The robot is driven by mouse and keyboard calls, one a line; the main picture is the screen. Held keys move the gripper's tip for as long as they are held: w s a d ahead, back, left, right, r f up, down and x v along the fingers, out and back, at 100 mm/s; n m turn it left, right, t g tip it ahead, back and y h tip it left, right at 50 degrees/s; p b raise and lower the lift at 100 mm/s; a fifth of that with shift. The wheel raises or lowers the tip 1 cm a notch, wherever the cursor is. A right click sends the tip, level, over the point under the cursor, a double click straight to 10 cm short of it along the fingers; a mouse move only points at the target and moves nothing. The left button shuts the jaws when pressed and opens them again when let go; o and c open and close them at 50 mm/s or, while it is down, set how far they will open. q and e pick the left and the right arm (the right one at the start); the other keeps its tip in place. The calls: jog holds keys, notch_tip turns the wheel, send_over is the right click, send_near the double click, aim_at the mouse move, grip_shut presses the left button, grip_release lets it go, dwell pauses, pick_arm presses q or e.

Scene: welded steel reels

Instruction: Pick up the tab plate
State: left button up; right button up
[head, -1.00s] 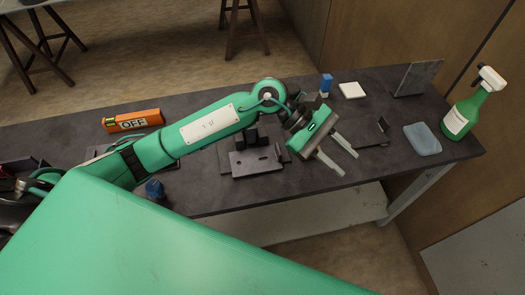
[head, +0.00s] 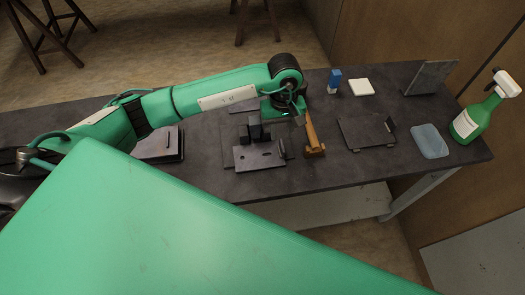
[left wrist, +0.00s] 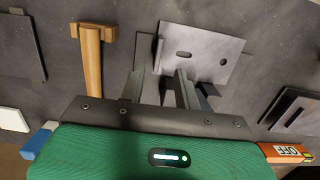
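A flat grey steel plate with a slot and a hole (head: 259,156) lies by dark upright blocks (head: 254,131); it shows at top right of centre in the left wrist view (left wrist: 207,60). Another dark plate with small upturned tabs (head: 362,134) lies further right; I cannot tell for certain which is the tab plate. My left gripper (head: 281,112) is above the bench behind the slotted plate, its fingers mostly hidden in the head view. In the left wrist view its two fingers (left wrist: 159,78) are apart with nothing held between them, close to the slotted plate's edge. My right gripper is not in view.
An orange OFF box (left wrist: 289,153) shows in the wrist view.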

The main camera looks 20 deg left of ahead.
aim_at(282, 145)
pick_arm(q)
jog(key=shift+s+d+f, duration=0.1)
jog(key=shift+f, duration=0.5)
jog(key=shift+s+d+f+p, duration=0.15)
jog(key=shift+f+p, duration=0.45)
jog(key=shift+p, duration=0.15)
jog(key=f, duration=0.1)
jog(key=f+p, duration=0.1)
jog(key=f, duration=0.1)
jog(key=shift+s+d+p, duration=0.2)
jog(key=shift+d+p, duration=0.05)
jog(key=shift+p, duration=0.05)
jog(key=shift+f, duration=0.5)
grip_shut()
jog(key=shift+w+r, duration=0.1)
